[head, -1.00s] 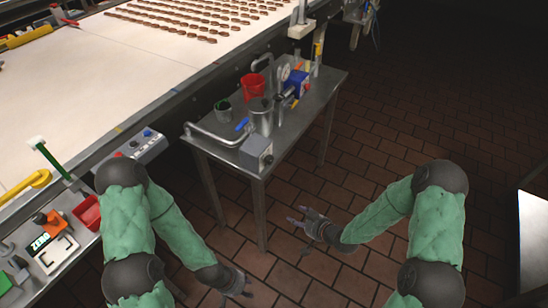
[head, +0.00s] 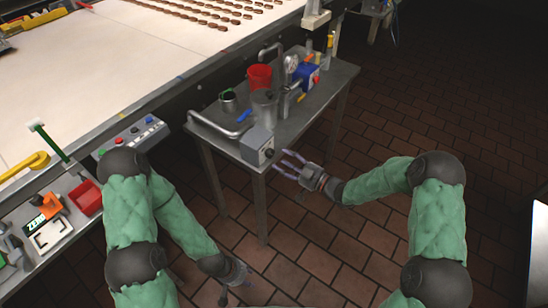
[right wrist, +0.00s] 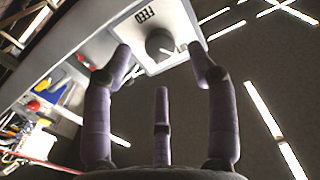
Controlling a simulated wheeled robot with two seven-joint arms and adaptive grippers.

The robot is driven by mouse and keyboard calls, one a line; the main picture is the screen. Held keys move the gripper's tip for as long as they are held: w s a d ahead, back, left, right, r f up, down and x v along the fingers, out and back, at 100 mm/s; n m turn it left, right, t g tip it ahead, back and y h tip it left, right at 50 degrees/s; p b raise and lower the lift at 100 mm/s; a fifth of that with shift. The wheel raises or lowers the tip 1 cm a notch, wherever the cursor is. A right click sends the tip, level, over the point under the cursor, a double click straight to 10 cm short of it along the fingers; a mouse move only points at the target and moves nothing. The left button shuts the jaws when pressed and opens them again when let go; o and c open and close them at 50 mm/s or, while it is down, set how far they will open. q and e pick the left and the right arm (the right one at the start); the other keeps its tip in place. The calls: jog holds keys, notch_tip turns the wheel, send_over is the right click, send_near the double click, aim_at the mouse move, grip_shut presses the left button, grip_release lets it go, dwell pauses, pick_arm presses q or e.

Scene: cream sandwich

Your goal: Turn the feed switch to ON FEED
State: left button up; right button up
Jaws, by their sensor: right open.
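The feed switch box (head: 257,148) is a grey box at the near corner of the metal table. In the right wrist view its pale face (right wrist: 150,30) carries the word FEED and a round dark knob (right wrist: 160,45). The setting that the knob points to cannot be read. My right gripper (head: 284,160) is open just right of the box, and its fingers point at the knob. In the right wrist view the open fingers (right wrist: 160,65) reach toward the face with the knob between their tips, apparently not gripped. My left gripper (head: 238,282) hangs low over the floor, its opening unclear.
A conveyor (head: 90,75) with rows of brown sandwiches lies behind. The floor right of the table is clear.

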aim_at(272, 155)
jog(key=shift+b+x, duration=0.45)
jog(key=shift+x, duration=1.9)
jog(key=c, duration=1.1)
